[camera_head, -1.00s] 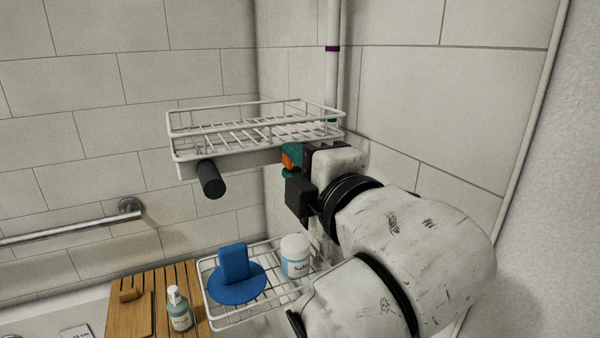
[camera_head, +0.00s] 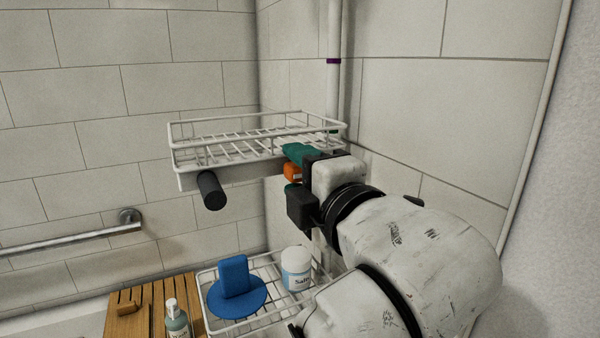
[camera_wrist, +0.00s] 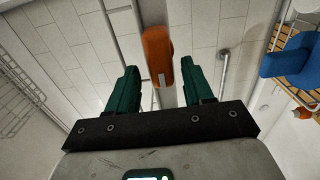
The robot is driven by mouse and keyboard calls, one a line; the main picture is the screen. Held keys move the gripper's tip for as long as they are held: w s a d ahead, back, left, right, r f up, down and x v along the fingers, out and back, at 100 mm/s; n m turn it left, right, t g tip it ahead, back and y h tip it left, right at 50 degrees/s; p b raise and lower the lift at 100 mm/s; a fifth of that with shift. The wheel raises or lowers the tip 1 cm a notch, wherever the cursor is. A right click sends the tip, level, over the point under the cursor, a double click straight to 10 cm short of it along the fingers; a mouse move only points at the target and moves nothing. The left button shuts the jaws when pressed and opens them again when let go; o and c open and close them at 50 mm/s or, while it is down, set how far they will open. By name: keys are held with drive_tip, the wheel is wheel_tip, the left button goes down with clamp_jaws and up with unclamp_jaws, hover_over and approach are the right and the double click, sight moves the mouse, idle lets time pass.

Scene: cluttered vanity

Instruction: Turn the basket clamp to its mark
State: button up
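The orange clamp lever (camera_head: 292,171) is at the right end of the upper wire basket (camera_head: 215,166), by the vertical pole (camera_head: 333,95). The wrist view shows the lever (camera_wrist: 158,52), with a pale stripe near its lower end, between my green fingers. My gripper (camera_wrist: 160,70) is open, with a visible gap between the lever and each finger. In the head view my gripper (camera_head: 294,170) has one finger above the lever and one below. A purple band (camera_head: 333,61) rings the pole above the basket. My wrist hides the rest of the clamp.
A dark cylindrical knob (camera_head: 211,190) sticks out from the basket's front. A lower wire rack (camera_head: 232,325) holds a blue object (camera_head: 236,288) and a white jar (camera_head: 296,268). A wooden board (camera_head: 140,318) with a bottle (camera_head: 176,322) and a grab rail (camera_head: 75,237) are at left.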

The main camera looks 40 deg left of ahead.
drive_tip(key=b+v, duration=0.1)
drive_tip(key=v, duration=1)
idle(0.6)
